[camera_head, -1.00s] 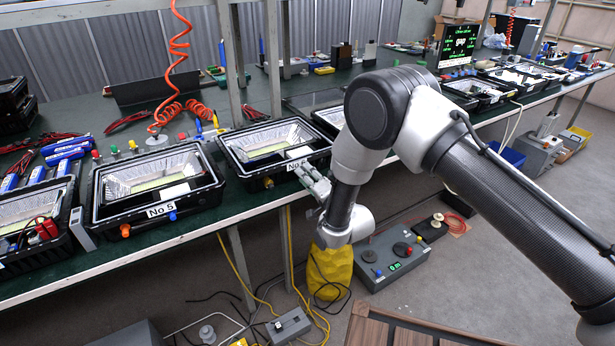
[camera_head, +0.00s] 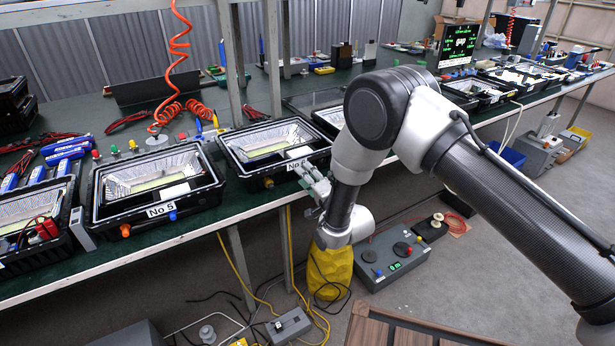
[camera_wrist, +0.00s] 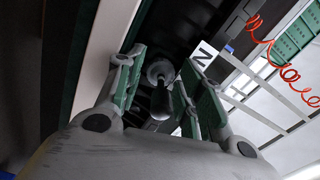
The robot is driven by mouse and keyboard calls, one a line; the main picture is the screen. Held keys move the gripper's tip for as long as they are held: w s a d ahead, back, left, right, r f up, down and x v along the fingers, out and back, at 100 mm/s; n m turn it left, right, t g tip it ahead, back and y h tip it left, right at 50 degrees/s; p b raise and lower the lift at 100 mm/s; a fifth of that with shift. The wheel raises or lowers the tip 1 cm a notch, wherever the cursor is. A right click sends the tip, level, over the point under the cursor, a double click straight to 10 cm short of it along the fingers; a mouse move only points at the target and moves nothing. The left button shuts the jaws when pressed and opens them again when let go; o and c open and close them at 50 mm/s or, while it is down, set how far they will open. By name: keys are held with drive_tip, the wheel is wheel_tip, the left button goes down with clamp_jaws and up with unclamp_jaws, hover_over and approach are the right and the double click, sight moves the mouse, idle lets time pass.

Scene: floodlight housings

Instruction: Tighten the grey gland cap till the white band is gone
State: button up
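The floodlight housing marked No 6 (camera_head: 235,160) sits at the bench's front edge, its label partly covered by my gripper. My gripper (camera_head: 308,176) is at the right part of its front face. In the wrist view, my gripper (camera_wrist: 163,72) has its two green-padded fingers apart, one on each side of a grey round gland cap (camera_wrist: 160,70). Gaps show between the pads and the cap, so the gripper looks open around it. I cannot make out a white band. In the head view the cap is hidden behind the gripper.
The housing marked No 5 (camera_head: 120,188) stands to the left, with another housing further left. A red coiled hose (camera_head: 180,50) hangs behind. A grey control box (camera_head: 392,262) stands on the floor below.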

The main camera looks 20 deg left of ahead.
drive_tip(key=v, duration=1.2)
